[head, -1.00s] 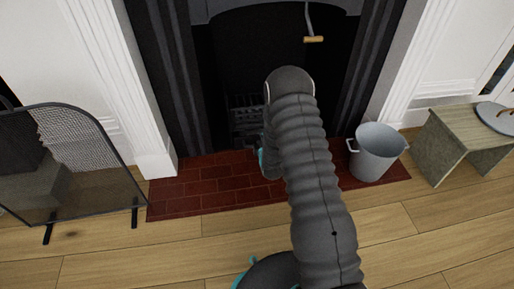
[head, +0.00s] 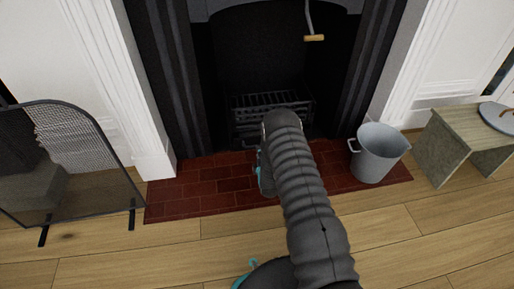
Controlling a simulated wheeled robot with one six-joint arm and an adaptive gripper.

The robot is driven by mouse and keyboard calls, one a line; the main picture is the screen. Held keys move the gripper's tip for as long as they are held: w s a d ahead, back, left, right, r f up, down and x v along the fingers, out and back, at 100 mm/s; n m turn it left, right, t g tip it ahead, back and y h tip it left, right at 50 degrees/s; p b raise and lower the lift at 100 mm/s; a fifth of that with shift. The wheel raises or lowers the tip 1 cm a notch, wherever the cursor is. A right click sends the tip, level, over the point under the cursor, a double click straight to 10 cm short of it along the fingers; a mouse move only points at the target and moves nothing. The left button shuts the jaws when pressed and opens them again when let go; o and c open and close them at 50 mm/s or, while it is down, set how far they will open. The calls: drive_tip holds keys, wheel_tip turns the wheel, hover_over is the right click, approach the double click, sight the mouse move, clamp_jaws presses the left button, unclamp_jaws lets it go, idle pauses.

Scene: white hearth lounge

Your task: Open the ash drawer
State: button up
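The black fireplace stands at the centre of the head view, with a barred metal grate (head: 268,103) low in its opening. The dark area under the grate, at the back edge of the red brick hearth (head: 205,187), is partly covered by my arm. I cannot clearly make out the ash drawer or how far it is open. My grey ribbed arm reaches forward over the hearth towards the grate. My gripper is hidden behind the arm, so its fingers and any contact do not show.
A grey metal bucket (head: 378,155) stands on the hearth's right end. A mesh fire screen (head: 95,165) stands at left, and a small wooden table (head: 462,135) at right. A handle with a wooden grip (head: 314,38) hangs in the upper opening. The front floor is clear.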

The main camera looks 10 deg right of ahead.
drive_tip(key=shift+b+x, duration=0.45)
drive_tip(key=shift+x, duration=2.7)
clamp_jaws()
